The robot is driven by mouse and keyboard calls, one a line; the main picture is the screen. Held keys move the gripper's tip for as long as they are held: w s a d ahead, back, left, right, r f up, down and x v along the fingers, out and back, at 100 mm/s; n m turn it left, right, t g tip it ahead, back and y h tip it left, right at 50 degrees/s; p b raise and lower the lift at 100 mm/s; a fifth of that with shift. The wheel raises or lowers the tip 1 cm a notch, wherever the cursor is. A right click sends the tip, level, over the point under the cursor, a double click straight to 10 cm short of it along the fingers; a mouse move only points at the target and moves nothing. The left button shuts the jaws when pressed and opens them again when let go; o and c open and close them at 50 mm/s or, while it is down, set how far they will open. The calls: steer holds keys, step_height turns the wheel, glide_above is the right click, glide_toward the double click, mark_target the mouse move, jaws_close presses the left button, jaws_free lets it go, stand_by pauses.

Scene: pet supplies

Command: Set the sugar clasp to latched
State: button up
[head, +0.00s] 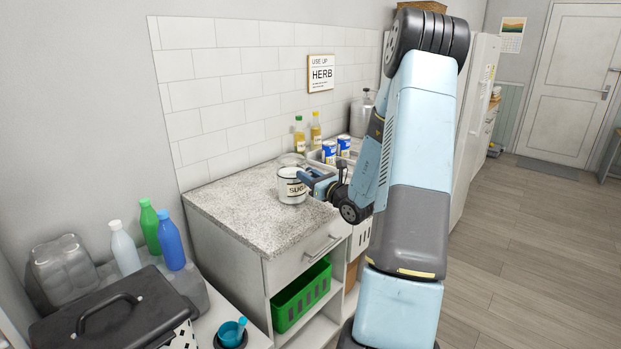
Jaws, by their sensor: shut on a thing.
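The sugar jar (291,188) is a small, clear-and-white container with a dark-lettered label. It stands upright on the speckled grey counter (235,208). A round glassy shape (291,160), which looks like its lid, shows just behind and above its rim; I cannot tell exactly how it sits. My gripper (308,181) reaches in from the right at the jar's upper right side and is shut at the clasp there. The clasp itself is too small and too covered by the fingers to make out.
Two blue-and-white cans (329,152) and two yellow bottles (316,129) stand behind my gripper. The counter left of the jar is clear. A green basket (302,296) sits on the shelf below. Bottles (170,240) and a dark lidded box (110,315) stand lower left.

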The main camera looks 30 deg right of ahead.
steer(key=shift+w+r+g, duration=0.2)
steer(key=shift+r+g, duration=0.05)
steer(key=shift+g, duration=0.45)
steer(key=o, duration=1.1)
steer(key=shift+c, duration=0.2)
steer(key=v, duration=1.4)
steer(key=shift+a, duration=0.2)
